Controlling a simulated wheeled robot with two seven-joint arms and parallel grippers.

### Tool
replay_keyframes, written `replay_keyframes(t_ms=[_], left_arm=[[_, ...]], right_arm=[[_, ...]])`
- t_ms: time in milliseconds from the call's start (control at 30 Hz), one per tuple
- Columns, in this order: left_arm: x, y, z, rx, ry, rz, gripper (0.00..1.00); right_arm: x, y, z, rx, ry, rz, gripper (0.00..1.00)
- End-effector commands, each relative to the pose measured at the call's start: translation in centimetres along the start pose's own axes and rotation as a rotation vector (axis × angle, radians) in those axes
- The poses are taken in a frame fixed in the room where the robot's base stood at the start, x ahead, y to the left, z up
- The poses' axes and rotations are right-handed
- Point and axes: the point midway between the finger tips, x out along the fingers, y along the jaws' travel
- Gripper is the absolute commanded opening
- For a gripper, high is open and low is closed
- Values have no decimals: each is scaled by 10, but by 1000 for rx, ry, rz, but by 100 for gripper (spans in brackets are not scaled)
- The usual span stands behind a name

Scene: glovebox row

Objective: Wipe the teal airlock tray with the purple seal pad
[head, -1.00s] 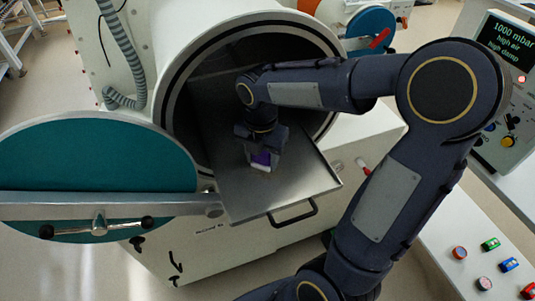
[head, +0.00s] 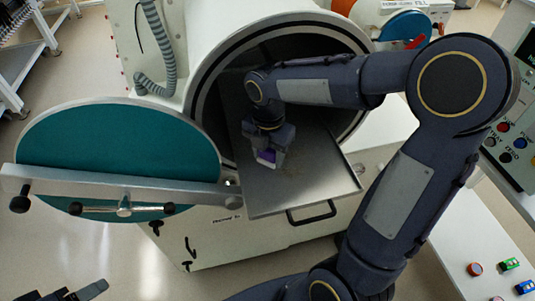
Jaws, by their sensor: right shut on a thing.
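The airlock tray (head: 325,185) is a bare grey metal plate sliding out of the round airlock opening, with a black handle at its front; the airlock's open door (head: 110,150) is teal. My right gripper (head: 268,150) reaches over the tray from the right, fingers down, and is shut on the purple seal pad (head: 267,156). The pad has a pale underside and is at or just above the tray surface; contact cannot be told. Faint brownish marks (head: 291,170) show on the tray right of the pad. My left gripper (head: 82,291) is partly in view at the bottom left, away from the tray.
The open door and its metal bar (head: 130,183) stand left of the tray. A ribbed grey hose (head: 155,55) hangs above the door.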

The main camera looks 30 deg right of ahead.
Motion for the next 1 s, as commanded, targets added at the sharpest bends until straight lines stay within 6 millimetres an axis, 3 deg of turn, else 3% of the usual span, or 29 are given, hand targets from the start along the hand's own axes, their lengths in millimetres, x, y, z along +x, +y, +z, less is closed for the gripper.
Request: replay_keyframes(t_ms=[1000], left_arm=[[-8, 4, -4, 0, 0, 0, 63]], right_arm=[[3, -54, 52, 5, -1, -4, 28]])
